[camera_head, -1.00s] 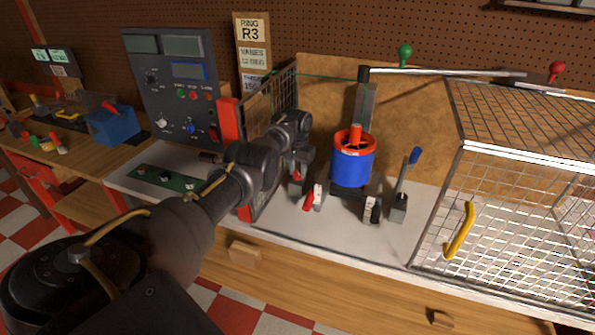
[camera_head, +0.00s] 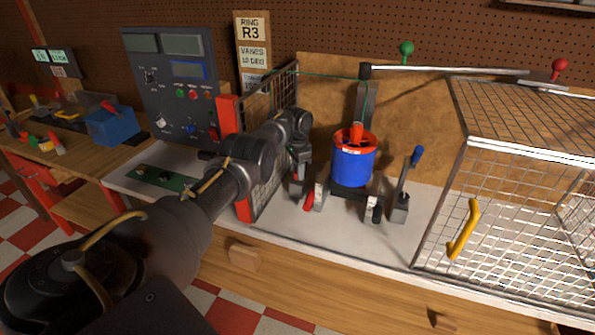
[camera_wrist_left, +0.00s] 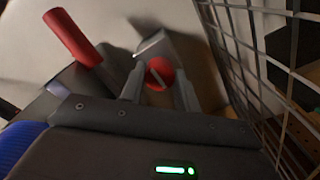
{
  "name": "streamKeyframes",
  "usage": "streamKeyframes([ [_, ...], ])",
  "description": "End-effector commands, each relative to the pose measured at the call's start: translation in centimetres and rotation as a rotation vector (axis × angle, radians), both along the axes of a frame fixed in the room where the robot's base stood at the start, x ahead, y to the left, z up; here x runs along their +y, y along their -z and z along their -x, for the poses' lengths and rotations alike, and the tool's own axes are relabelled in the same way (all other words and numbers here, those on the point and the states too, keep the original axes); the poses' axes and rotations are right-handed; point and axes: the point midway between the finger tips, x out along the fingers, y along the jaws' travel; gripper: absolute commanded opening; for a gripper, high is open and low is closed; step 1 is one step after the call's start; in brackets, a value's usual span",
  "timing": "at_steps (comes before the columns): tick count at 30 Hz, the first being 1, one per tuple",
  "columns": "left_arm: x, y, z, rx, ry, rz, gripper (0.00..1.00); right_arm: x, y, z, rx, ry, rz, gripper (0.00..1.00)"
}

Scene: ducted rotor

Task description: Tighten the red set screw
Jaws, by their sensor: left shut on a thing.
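The red set screw (camera_wrist_left: 160,73) has a slotted round head and sits at a grey block (camera_wrist_left: 156,45) in the left wrist view. My left gripper (camera_wrist_left: 159,90) has one finger on each side of the head and is shut on it. In the head view my left gripper (camera_head: 299,178) reaches down beside the ducted rotor, left of its blue duct (camera_head: 352,167) with the orange-red top. There the gripper hides the screw. My right gripper is not in view.
A red-handled clamp (camera_head: 309,202) stands close to my left gripper, and its handle shows in the wrist view (camera_wrist_left: 72,36). A wire mesh panel (camera_head: 270,140) is close on the left. A blue-tipped lever (camera_head: 408,180) and mesh cage (camera_head: 500,210) are to the right.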

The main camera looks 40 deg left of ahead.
Motion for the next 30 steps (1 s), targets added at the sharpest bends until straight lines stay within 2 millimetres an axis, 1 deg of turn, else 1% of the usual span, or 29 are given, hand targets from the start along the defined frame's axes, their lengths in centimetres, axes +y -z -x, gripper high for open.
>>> streamKeyframes([
  [13,0.02,-0.09,-0.04,-0.002,0.011,0.000,0.09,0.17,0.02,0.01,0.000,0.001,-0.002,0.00],
  [14,0.02,-0.09,-0.05,-0.002,0.011,0.000,0.33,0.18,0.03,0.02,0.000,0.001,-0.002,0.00],
  [18,0.01,-0.07,-0.04,-0.001,0.010,0.000,0.51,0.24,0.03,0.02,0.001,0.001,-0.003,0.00],
  [19,0.02,-0.07,-0.03,-0.001,0.010,0.000,0.53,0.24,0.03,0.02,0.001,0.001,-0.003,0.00],
  [26,0.01,-0.03,-0.02,0.000,0.009,-0.001,0.53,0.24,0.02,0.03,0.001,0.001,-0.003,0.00],
  [30,0.00,-0.34,-0.01,0.000,0.009,-0.001,0.53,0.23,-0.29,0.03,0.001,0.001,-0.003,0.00],
])
